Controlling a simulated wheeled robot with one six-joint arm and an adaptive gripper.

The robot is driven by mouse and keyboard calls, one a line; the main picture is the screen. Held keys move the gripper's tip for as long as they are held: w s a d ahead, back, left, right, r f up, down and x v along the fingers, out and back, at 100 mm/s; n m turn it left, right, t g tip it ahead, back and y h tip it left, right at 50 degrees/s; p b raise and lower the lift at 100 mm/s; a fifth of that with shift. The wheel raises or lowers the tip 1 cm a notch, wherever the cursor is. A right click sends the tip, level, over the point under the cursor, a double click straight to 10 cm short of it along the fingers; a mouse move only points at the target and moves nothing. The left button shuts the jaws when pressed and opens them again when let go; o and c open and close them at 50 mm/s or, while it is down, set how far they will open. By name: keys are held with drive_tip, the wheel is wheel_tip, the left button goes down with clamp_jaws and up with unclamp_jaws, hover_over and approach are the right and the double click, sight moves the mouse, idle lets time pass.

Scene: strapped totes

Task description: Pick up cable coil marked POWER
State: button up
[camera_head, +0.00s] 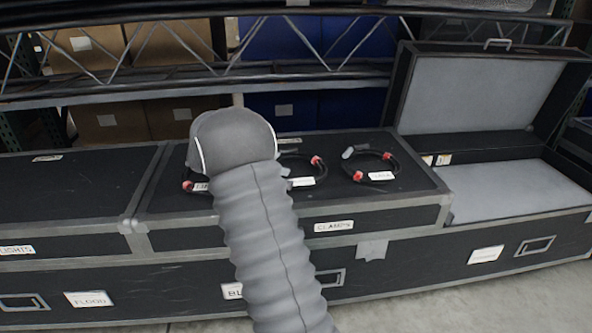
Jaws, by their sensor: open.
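Three black cable coils with red connectors and white tags lie on top of the black case marked CLAMPS (420,205). The right coil (392,164) is fully in sight; its tag is too small to read surely. The middle coil (322,172) is partly covered by my arm, and its tag is unclear. The left coil (186,177) is mostly hidden behind my arm; its tag is cut off. I cannot tell for sure which one is marked POWER. My grey sleeved arm rises over the case, and my gripper itself is hidden from view.
An open case with grey lining (480,95) stands at the right, its lid up. A closed black case (70,190) adjoins at the left. Lower cases (410,255) form the front. Behind runs a metal truss (330,75) before shelves of boxes. Grey floor shows at lower right.

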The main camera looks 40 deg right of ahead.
sight(301, 181)
drive_tip(key=x, duration=0.5)
drive_tip(key=shift+d, duration=0.15)
clamp_jaws()
